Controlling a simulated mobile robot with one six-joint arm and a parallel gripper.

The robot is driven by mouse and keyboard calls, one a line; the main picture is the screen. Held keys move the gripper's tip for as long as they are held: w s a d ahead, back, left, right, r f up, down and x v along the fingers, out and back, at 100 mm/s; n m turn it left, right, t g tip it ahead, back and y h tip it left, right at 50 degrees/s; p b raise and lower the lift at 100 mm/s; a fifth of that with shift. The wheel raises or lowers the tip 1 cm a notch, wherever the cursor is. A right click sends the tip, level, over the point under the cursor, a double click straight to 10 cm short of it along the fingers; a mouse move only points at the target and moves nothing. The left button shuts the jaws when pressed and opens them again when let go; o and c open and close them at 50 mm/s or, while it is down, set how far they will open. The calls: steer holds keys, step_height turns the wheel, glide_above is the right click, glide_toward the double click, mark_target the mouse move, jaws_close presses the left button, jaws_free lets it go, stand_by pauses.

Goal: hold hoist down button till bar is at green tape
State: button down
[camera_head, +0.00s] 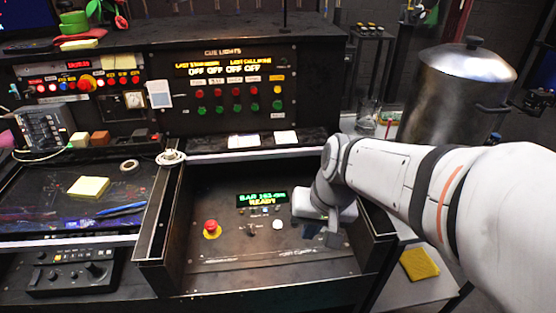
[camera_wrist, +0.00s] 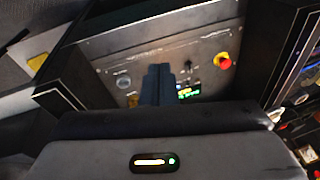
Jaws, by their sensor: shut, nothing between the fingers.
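The control panel (camera_head: 225,262) lies in a recessed black console. Its lit display (camera_head: 262,199) seems to read BAR 163 cm and READY. A pale round button (camera_head: 278,223) sits below the display, right of a small toggle switch (camera_head: 251,230). My gripper (camera_head: 318,233) is shut and empty, over the panel's right part. In the wrist view its fingers (camera_wrist: 158,84) point at the panel between a grey round button (camera_wrist: 124,82) and the toggle (camera_wrist: 188,62); they hide part of the panel. Contact cannot be told. Button labels are unreadable. I cannot see the bar or its tape.
A red emergency button (camera_head: 211,227) on a yellow base stands at the panel's left. Raised black side walls (camera_head: 158,225) flank the panel. A cue lights panel (camera_head: 222,92) rises behind. A large metal pot (camera_head: 455,95) and a yellow sponge (camera_head: 419,263) are at the right.

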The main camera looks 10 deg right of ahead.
steer(key=w+f+m+t+y+p, duration=0.1)
steer(key=w+f+m+y, duration=0.1)
steer(key=w+f+m, duration=0.3)
steer(key=w+a+f+m+t+y, duration=0.1)
steer(key=w+m, duration=0.2)
steer(key=w, duration=0.5)
steer(key=w+f+m+t+y+p, duration=0.1)
steer(key=w+f+m+y, duration=0.15)
steer(key=w, duration=0.35)
steer(key=w+d+f+m+t+h, duration=0.1)
steer(key=w+d+f+m, duration=0.3)
steer(key=f, duration=0.4)
steer(key=w+m+t, duration=0.1)
steer(key=m, duration=0.1)
steer(key=shift+w+d+m, duration=0.35)
steer(key=shift+h, duration=0.25)
step_height(320, 180, down, 8)
steer(key=b, duration=0.4)
steer(key=shift+f+b, duration=0.45)
steer(key=shift+b, duration=0.4)
steer(key=shift+f+b, duration=0.2)
steer(key=shift+b, duration=0.15)
steer(key=shift+f+b, duration=0.25)
steer(key=shift+b, duration=0.2)
